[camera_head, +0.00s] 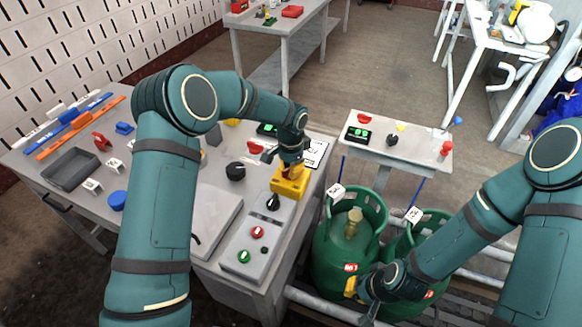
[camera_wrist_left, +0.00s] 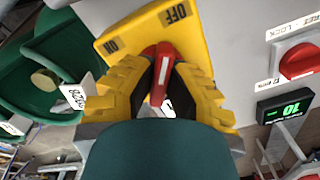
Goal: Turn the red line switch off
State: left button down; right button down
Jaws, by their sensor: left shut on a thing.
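The line switch is a yellow box (camera_head: 289,187) at the right edge of the left workbench. In the left wrist view the box (camera_wrist_left: 138,34) carries ON at its left and OFF at its upper right. Its red knob (camera_wrist_left: 162,74) has a white line; its upper end lies between the two labels. My left gripper (camera_head: 289,167) is over the box, its yellow fingers (camera_wrist_left: 161,82) shut on the red knob from both sides. The fingers and wrist hide the knob in the head view. My right gripper (camera_head: 360,292) is by the green gas cylinders; its finger opening is unclear.
A panel with red and green buttons (camera_head: 250,252) and a black knob (camera_head: 273,202) lie in front of the switch. Green gas cylinders (camera_head: 341,255) stand to the right. A red lockable switch (camera_wrist_left: 298,60) and a green display (camera_wrist_left: 285,108) are nearby.

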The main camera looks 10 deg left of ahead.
pick_arm(q)
jog(key=shift+s+f+m, duration=0.1)
jog(key=shift+f+m, duration=0.05)
jog(key=shift+m, duration=0.85)
jog(key=c, duration=1)
grip_release()
notch_tip(320, 180, up, 12)
jog(key=shift+r, duration=0.1)
